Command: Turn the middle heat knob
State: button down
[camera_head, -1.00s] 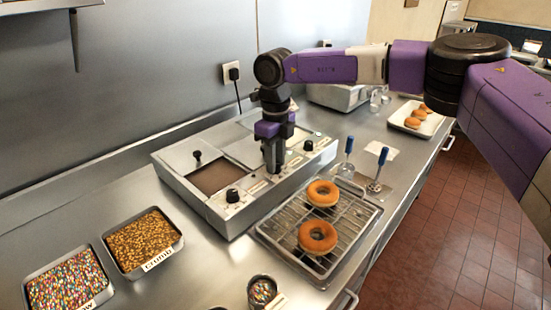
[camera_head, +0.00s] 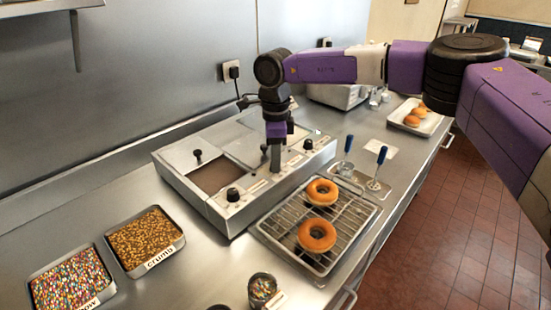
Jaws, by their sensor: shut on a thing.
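The glaze warmer (camera_head: 228,218) is a steel box with knobs along its front top edge. The left black knob (camera_head: 232,194) and the right black knob (camera_head: 308,144) are in plain view. My gripper (camera_head: 275,166) points straight down at the middle of that row, between these two knobs. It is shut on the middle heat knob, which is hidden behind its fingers.
A wire rack (camera_head: 285,228) with two doughnuts stands in front of the warmer. Blue-handled tools (camera_head: 380,165) lie to its right. Crumb (camera_head: 147,240) and sprinkle (camera_head: 72,283) trays are at the lower left. A small cup (camera_head: 262,289) stands at the front.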

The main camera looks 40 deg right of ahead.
jog(key=shift+w+r, duration=0.1)
dwell(0.4)
jog(key=c, duration=1.1)
grip_release()
jog(key=shift+r+b, duration=0.45)
jog(key=shift+r, duration=3.45)
